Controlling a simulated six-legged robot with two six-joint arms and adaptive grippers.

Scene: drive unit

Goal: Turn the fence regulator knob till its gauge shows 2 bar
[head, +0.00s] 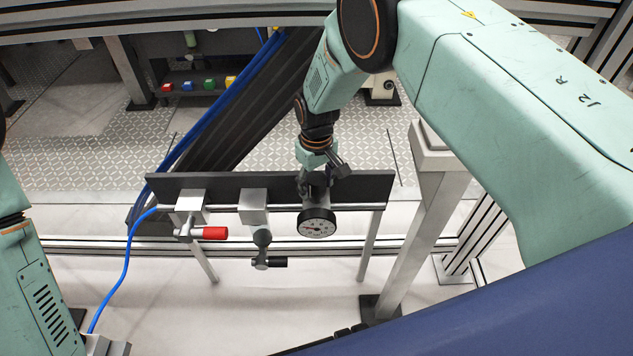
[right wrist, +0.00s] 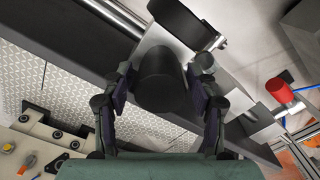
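The fence regulator sits at the right end of a dark rail (head: 222,181) in the head view. Its round white gauge (head: 317,226) faces me; the needle is too small to read. The dark cylindrical regulator knob (right wrist: 161,80) shows in the right wrist view, with the gauge's black housing (right wrist: 188,22) beyond it. My right gripper (head: 319,180) is at the regulator from above. In the right wrist view its two fingers stand on either side of the knob, seemingly with narrow gaps, so it looks open around it. My left gripper is out of view.
A red-handled valve (head: 214,233) and a black-handled valve (head: 276,262) hang on the same rail, left of the gauge. A blue hose (head: 126,262) runs down from the rail's left end. A grey post (head: 420,230) stands to the right.

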